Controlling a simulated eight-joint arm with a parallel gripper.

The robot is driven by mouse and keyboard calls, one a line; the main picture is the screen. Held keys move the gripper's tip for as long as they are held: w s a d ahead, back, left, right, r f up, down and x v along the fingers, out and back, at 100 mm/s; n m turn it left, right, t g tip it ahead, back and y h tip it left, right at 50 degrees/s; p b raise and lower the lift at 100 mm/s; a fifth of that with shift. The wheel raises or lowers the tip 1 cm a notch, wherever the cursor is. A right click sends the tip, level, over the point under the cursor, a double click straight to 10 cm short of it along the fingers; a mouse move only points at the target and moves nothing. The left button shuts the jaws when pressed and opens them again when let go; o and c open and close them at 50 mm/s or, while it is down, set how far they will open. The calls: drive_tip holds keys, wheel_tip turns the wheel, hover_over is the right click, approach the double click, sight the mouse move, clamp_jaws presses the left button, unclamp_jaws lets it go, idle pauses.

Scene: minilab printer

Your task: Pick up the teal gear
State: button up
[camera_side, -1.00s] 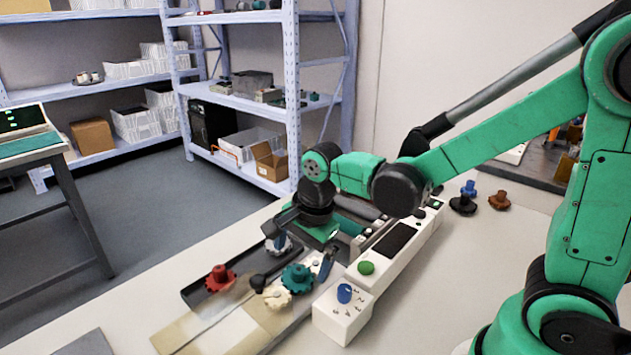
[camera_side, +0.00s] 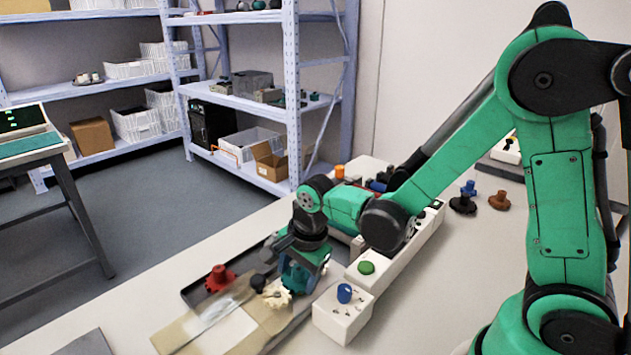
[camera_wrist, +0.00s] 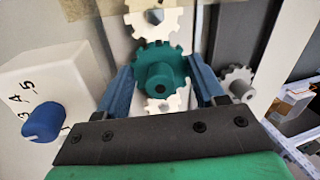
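The teal gear (camera_wrist: 158,72) shows near the middle of the wrist view, its round hub towards the camera. It overlaps white gears above and below it in that view. My gripper (camera_wrist: 162,66) is open, with one blue finger on each side of the teal gear and the gear between the fingertips. I cannot tell whether either finger touches its teeth. In the side view my gripper (camera_side: 299,279) points down over the printer's gear area and mostly hides the teal gear. A cream gear (camera_side: 276,293) sits just left of the gripper there.
A red gear (camera_side: 219,278) lies in the dark tray to the left. Loose blue, black and brown gears (camera_side: 500,200) lie further back right.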

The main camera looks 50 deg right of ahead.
drive_tip(key=c, duration=0.7)
drive_tip(key=w+v, duration=0.2)
drive_tip(key=v, duration=0.7)
drive_tip(key=w+r+v, duration=0.1)
drive_tip(key=w+v, duration=0.1)
drive_tip(key=v, duration=0.8)
drive_tip(key=shift+a+r, duration=0.15)
drive_tip(key=shift+r, duration=0.15)
drive_tip(key=shift+w, duration=0.2)
drive_tip(key=g+y, duration=0.1)
drive_tip(key=g, duration=0.2)
hover_over(295, 268)
drive_tip(key=shift+n, duration=0.3)
drive_tip(key=f, duration=1)
drive_tip(key=shift+w+d+f, duration=0.1)
drive_tip(key=shift+d, duration=0.1)
drive_tip(key=shift+f, duration=2.9)
